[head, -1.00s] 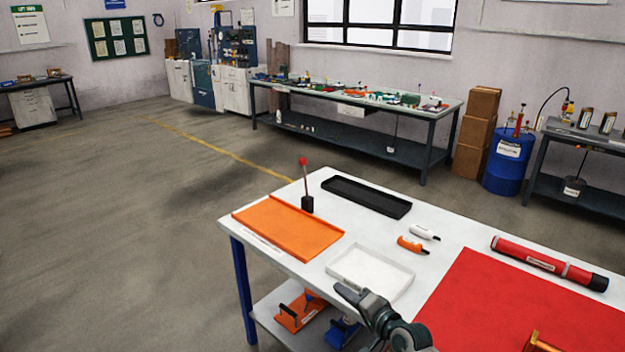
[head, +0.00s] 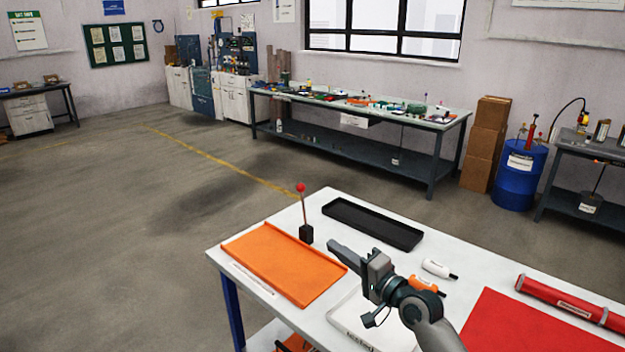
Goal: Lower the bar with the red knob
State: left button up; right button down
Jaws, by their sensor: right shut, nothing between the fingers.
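The bar with the red knob (head: 303,211) stands nearly upright, leaning slightly left, from a small black base on the white table. Its red knob (head: 300,187) is at the top. The base sits behind the right part of the orange tray (head: 285,265). My right gripper (head: 335,247) is shut and empty. In the picture its fingers point left, to the right of the bar's base and lower than the knob, with a gap between. My left gripper is not in view.
A black tray (head: 372,224) lies right of the bar. A white tray (head: 345,322) is partly hidden under my right arm. White and orange handheld tools (head: 437,268) lie behind the arm. A red mat (head: 535,325) and red tube (head: 570,301) are at the right.

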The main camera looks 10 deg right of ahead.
aim_at(301, 186)
jog(key=i+l, duration=0.25)
jog(key=i, duration=0.2)
jog(key=i+l, duration=0.2)
jog(key=i, duration=0.3)
